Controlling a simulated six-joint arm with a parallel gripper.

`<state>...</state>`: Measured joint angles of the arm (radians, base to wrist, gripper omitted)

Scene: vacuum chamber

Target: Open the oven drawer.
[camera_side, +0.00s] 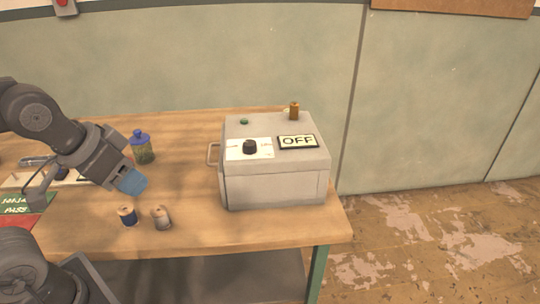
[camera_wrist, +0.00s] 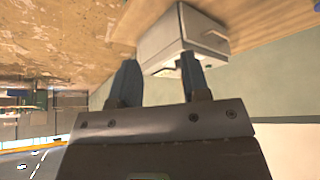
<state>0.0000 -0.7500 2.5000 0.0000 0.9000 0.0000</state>
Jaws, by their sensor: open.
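The oven is a light grey box (camera_side: 275,185) on the right end of the wooden table, with a dark knob and an "OFF" sign on top. Its drawer handle (camera_side: 213,154) sticks out on the left side, and the drawer looks shut. In the wrist view the oven (camera_wrist: 165,35) appears beyond my fingers, with the handle (camera_wrist: 216,38) at its right. My gripper (camera_side: 134,182) is left of the oven, above the table and apart from the handle. In the wrist view its two blue fingers (camera_wrist: 157,75) are spread with nothing between them.
A blue-capped jar (camera_side: 142,148) stands behind my gripper. A blue spool (camera_side: 128,217) and a grey spool (camera_side: 161,217) stand in front of it. The table between my gripper and the handle is clear.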

